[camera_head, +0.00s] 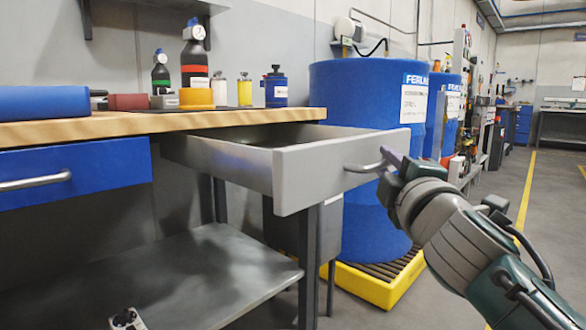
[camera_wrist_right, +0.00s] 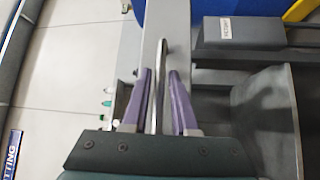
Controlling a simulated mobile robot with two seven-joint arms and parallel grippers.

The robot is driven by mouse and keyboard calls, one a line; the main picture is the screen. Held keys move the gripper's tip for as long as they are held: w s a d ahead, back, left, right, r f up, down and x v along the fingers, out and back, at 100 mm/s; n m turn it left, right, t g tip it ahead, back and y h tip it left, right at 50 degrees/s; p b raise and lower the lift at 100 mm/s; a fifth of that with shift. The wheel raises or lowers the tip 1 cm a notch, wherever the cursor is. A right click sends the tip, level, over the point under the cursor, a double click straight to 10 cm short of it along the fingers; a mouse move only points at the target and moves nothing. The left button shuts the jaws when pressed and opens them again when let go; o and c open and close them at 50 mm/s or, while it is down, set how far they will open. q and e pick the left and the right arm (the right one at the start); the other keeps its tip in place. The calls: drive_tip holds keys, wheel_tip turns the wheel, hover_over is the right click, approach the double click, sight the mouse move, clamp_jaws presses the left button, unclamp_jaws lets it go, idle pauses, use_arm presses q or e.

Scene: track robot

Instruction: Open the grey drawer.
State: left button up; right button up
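The grey drawer (camera_head: 330,165) is pulled well out from under the wooden workbench top, and its open inside shows. Its bar handle (camera_head: 366,166) is on the front panel. My right gripper (camera_head: 388,160) is at the right end of this handle. In the right wrist view the handle (camera_wrist_right: 162,60) runs between the two purple fingers of my right gripper (camera_wrist_right: 160,74), with a visible gap on each side. The gripper is open around the handle. I do not see my left gripper.
A blue drawer (camera_head: 75,172) is shut at the left of the workbench (camera_head: 115,125). Bottles and blocks stand on the top. A grey lower shelf (camera_head: 190,275) is below. A blue barrel (camera_head: 350,90) on a yellow pallet (camera_head: 385,285) stands behind the drawer. Floor at right is clear.

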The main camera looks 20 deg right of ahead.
drive_tip(key=v, duration=0.9)
drive_tip(key=s+d+r+m+g+p, duration=0.1)
drive_tip(key=s+r+m+g+p, duration=0.25)
drive_tip(key=r+p, duration=0.65)
drive_tip(key=s+r+m+g+p, duration=0.25)
drive_tip(key=r+m+p, duration=0.25)
drive_tip(key=p, duration=0.8)
drive_tip(key=s+a+r+m+g+y+p, duration=0.1)
drive_tip(key=s+a+r+g+y+p, duration=0.45)
drive_tip(key=p, duration=0.75)
drive_tip(key=s+a+r+m+g+y+p, duration=0.1)
drive_tip(key=s+a+r+g+y+p, duration=0.15)
drive_tip(key=s+a+r+p, duration=0.7)
wheel_tip(320, 180, up, 37)
drive_tip(key=s+d+p, duration=0.1)
drive_tip(key=d+p, duration=0.1)
drive_tip(key=p, duration=3.7)
drive_tip(key=shift+s+d+f, duration=0.2)
drive_tip(key=shift+s+d, duration=0.1)
drive_tip(key=shift+d, duration=0.1)
